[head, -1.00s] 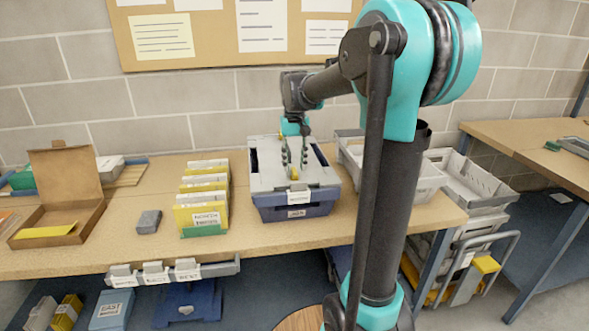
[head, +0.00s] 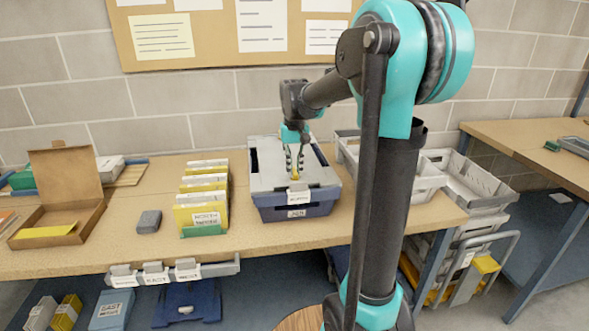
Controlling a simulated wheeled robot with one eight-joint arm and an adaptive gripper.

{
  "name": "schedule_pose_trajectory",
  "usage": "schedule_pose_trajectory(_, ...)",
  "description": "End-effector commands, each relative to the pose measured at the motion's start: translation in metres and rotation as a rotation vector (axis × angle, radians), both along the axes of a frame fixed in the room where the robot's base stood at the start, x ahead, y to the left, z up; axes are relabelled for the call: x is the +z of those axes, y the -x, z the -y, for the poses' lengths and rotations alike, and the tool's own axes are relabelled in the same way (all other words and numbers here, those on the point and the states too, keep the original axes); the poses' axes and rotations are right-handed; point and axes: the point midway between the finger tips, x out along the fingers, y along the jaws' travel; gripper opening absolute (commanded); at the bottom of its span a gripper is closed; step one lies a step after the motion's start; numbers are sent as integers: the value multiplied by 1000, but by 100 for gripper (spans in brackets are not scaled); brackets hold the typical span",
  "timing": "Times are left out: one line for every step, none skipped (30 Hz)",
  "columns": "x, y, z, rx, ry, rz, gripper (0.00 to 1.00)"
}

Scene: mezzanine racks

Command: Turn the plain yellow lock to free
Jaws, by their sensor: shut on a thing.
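The plain yellow lock (head: 295,178) is a small yellow piece on the front part of the grey lid of a blue box (head: 269,212) on the bench. My gripper (head: 295,172) points down over the lid, with its fingertips at the yellow lock and shut on it. The fingers hide part of the lock, and it is too small to read which way it is turned. White labels hang on the box front.
Yellow and white file cards (head: 203,198) stand left of the box, with a small grey block (head: 149,221) beside them. An open cardboard box (head: 65,190) is farther left. Grey bins (head: 415,185) stand at the right. A corkboard (head: 215,30) is on the wall behind.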

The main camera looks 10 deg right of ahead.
Motion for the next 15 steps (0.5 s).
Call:
schedule_pose_trajectory(0, 0, 0, 0, 0, 0, 0)
schedule_pose_trajectory(0, 0, 0, 0, 0, 0, 0)
schedule_pose_trajectory(0, 0, 0, 0, 0, 0, 0)
schedule_pose_trajectory(0, 0, 0, 0, 0, 0, 0)
schedule_pose_trajectory(0, 0, 0, 0, 0, 0, 0)
schedule_pose_trajectory(0, 0, 0, 1, 0, 0, 0)
schedule_pose_trajectory(0, 0, 0, 2, 0, 0, 0)
schedule_pose_trajectory(0, 0, 0, 4, 0, 0, 0)
schedule_pose_trajectory(0, 0, 0, 8, 0, 0, 0)
schedule_pose_trajectory(0, 0, 0, 12, 0, 0, 0)
schedule_pose_trajectory(0, 0, 0, 18, 0, 0, 0)
schedule_pose_trajectory(0, 0, 0, 29, 0, 0, 0)
schedule_pose_trajectory(0, 0, 0, 39, 0, 0, 0)
schedule_pose_trajectory(0, 0, 0, 49, 0, 0, 0)
schedule_pose_trajectory(0, 0, 0, 68, 0, 0, 0)
